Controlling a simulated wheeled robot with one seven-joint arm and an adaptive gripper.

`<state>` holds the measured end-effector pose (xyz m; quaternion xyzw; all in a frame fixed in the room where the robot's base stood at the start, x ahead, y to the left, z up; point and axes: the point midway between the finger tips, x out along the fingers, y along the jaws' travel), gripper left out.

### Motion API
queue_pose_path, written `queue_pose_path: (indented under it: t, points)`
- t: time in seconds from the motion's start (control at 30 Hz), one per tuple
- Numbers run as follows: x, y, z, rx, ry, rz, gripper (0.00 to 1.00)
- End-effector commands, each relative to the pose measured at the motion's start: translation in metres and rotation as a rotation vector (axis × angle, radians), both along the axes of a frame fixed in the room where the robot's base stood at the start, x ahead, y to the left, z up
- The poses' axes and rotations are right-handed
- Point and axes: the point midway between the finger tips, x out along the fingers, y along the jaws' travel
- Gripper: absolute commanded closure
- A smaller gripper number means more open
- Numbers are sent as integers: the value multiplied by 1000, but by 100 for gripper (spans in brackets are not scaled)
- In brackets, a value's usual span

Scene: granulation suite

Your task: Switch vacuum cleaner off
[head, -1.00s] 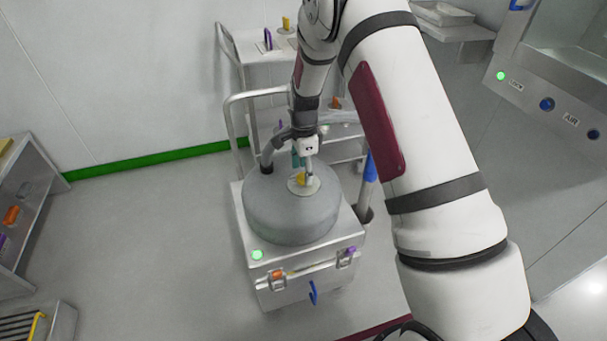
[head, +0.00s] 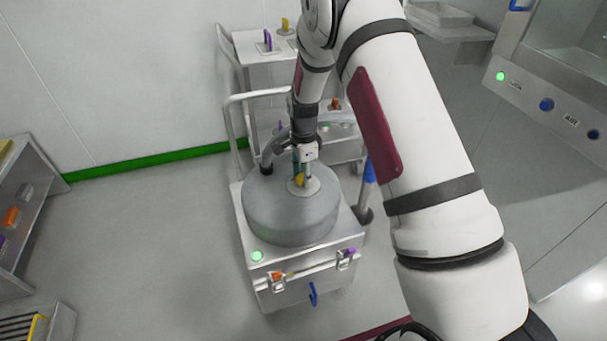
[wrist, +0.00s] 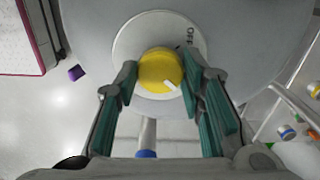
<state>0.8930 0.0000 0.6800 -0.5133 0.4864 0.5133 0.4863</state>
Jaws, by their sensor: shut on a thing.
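The vacuum cleaner (head: 285,215) is a grey drum on a silver wheeled base in the head view. A yellow knob (wrist: 158,66) sits on a pale round plate (wrist: 127,52) on its lid. The plate carries the word OFF at the upper right in the wrist view, and the white mark on the knob points to the lower right, away from that word. My gripper (wrist: 160,78) is shut on the knob, one finger on each side. In the head view my gripper (head: 304,177) partly hides the knob (head: 299,180). A green lamp (head: 257,256) glows on the base's front corner.
A grey hose (head: 272,150) joins the lid beside my gripper. A push handle (head: 232,125) and a trolley (head: 262,45) stand behind the cleaner. A shelf (head: 20,200) stands at the left. The floor between is clear.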

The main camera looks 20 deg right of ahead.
Motion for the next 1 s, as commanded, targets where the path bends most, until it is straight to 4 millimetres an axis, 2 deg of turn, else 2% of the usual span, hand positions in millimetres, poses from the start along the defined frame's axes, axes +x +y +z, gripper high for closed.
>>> queue_pose_path:
  t: [0.37, 1.0]
  points:
    - [0, 0, 0, 0, -1, 196, 92]
    - [0, 0, 0, 0, -1, 800, 92]
